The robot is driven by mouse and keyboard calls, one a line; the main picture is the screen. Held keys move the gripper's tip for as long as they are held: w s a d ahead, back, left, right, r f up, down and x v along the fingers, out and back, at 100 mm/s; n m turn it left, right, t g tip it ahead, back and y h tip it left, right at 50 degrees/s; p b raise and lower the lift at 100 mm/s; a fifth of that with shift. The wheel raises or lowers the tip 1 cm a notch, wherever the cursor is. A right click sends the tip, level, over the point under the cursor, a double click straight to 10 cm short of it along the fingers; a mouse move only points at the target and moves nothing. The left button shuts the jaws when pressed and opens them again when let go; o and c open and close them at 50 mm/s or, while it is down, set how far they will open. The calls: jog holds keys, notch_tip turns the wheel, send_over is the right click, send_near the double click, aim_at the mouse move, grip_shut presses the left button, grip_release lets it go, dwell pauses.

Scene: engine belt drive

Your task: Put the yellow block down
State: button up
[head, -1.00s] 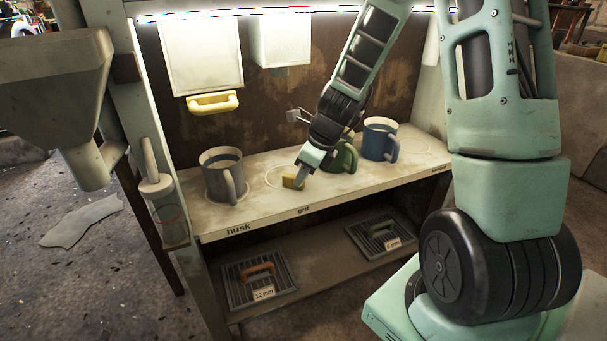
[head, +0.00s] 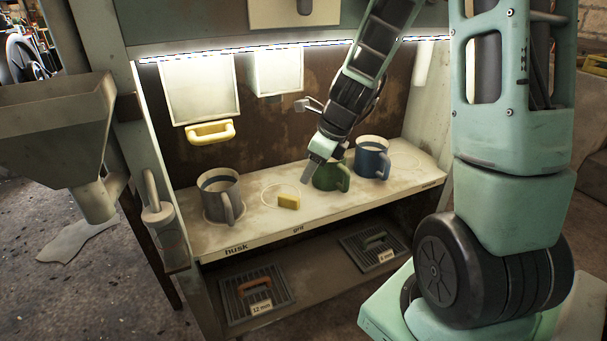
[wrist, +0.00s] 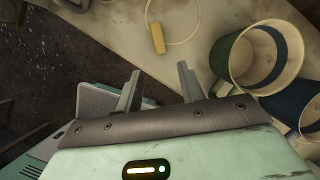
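The yellow block (head: 289,201) lies on the pale shelf, at the edge of a faint drawn ring, above the "grit" label. It also shows in the wrist view (wrist: 157,38), beyond my fingertips and apart from them. My gripper (head: 313,177) is above the shelf, to the right of the block and in front of the green mug. In the wrist view, my gripper's two fingers (wrist: 158,82) are spread with nothing between them.
On the shelf (head: 255,226) stand a grey mug (head: 219,196) at left, a green mug (head: 331,176) close by my gripper, and a blue mug (head: 371,158) at right. Below are two grated trays with handles.

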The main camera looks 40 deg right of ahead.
jog(key=s+a+r+n+g, duration=0.1)
jog(key=s+a+r+n, duration=0.15)
jog(key=a+n, duration=0.6)
jog(key=s+a+r+n+g, duration=0.15)
jog(key=s+a+n, duration=0.25)
jog(key=a+n, duration=0.45)
jog(key=s+a+r+n, duration=0.1)
jog(key=s+a+n, duration=0.4)
jog(key=n, duration=0.5)
jog(key=s+a+n+g+h, duration=0.1)
jog(key=s+a+n, duration=0.4)
jog(key=s+n, duration=0.4)
jog(key=shift+s+a+r+n+h+p, duration=0.2)
jog(key=shift+s+r+n+h+p, duration=0.15)
jog(key=shift+n, duration=0.65)
jog(key=shift+w, duration=0.1)
notch_tip(320, 180, up, 28)
jog(key=p, duration=2.8)
